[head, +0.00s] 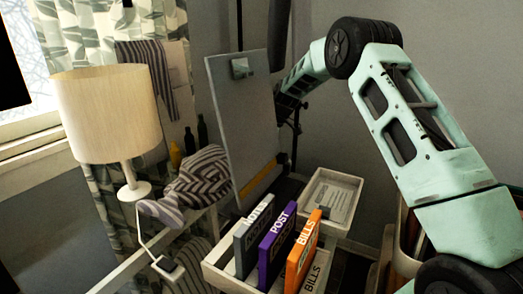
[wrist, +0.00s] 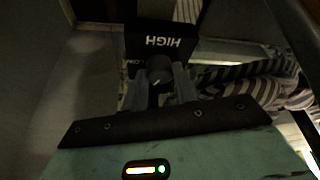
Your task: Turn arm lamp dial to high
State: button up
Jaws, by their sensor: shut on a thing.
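In the wrist view a dark round dial (wrist: 159,66) sits between the fingers of my gripper (wrist: 160,80), which is shut on it. A light mark shows on the dial's face. Behind it is a black block (wrist: 148,28) with the word HIGH (wrist: 170,41) upside down in white. Part of another label shows at the dial's left, mostly hidden. In the head view my gripper is hidden behind the upright grey board, and the dial does not show there. I cannot make out the whole arm lamp in either view.
In the head view the grey board (head: 238,130) stands before my arm. A table lamp (head: 105,112), striped cloth (head: 203,172), dark bottles and a white tray (head: 333,197) are around it. Purple POST (head: 277,230) and orange BILLS (head: 302,250) folders stand in a front box.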

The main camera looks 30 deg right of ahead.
jog(key=shift+r, duration=0.1)
jog(key=o, duration=1)
jog(key=shift+c, duration=0.2)
jog(key=v, duration=1.7)
jog(key=shift+r, duration=0.2)
